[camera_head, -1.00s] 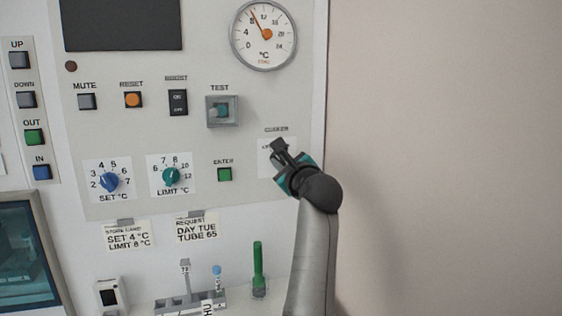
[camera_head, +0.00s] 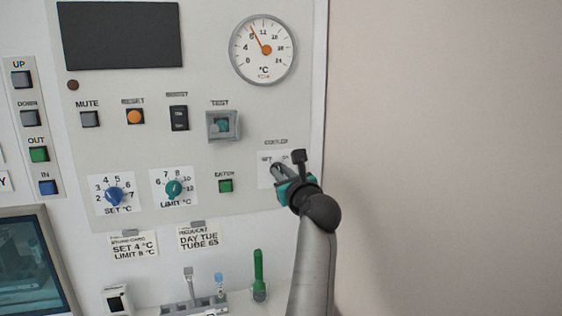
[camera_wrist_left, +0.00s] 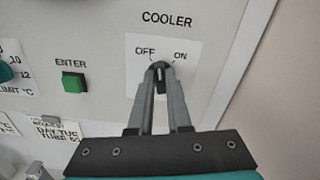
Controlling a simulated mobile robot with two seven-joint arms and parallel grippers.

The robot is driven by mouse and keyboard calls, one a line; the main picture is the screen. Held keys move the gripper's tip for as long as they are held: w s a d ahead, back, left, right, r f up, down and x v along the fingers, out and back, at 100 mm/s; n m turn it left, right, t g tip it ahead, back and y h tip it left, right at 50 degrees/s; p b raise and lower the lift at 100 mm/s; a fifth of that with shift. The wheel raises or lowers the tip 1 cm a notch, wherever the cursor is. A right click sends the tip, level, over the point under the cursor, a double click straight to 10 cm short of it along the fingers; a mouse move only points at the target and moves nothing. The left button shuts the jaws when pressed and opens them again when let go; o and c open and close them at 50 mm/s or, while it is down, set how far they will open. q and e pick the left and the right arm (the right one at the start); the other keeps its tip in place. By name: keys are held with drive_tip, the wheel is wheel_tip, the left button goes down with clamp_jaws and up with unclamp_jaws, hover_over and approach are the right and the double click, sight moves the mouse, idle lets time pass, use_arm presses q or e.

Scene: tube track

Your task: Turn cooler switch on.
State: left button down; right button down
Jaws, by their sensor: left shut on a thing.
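The cooler switch (camera_wrist_left: 160,70) is a small dark knob with a pale mark on a white plate (camera_wrist_left: 190,51) lettered OFF at left and ON at right. My left gripper (camera_wrist_left: 160,78) is shut on it, one finger on each side. The knob's mark looks near upright between the two words; its exact setting is unclear behind the fingers. In the head view my left gripper (camera_head: 277,169) reaches the cooler plate (camera_head: 265,176) at the panel's lower right and hides the switch. My right gripper is out of view.
The green ENTER button (camera_head: 225,186) and LIMIT dial (camera_head: 174,189) are left of the gripper. The TEST switch (camera_head: 223,126) and round gauge (camera_head: 263,49) are above. A green tube (camera_head: 259,275) stands below. The plain wall (camera_head: 440,150) at right is clear.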

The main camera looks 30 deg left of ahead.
use_arm(q)
drive_tip(key=shift+w+d+m+p, duration=0.1)
drive_tip(key=shift+m+p, duration=2.55)
drive_tip(key=shift+p, duration=0.1)
drive_tip(key=shift+w+d+m+p, duration=0.1)
drive_tip(key=shift+m+p, duration=2.55)
drive_tip(key=shift+p, duration=0.05)
drive_tip(key=c, duration=0.9)
unclamp_jaws()
drive_tip(key=shift+o, duration=0.2)
drive_tip(key=shift+f, duration=0.1)
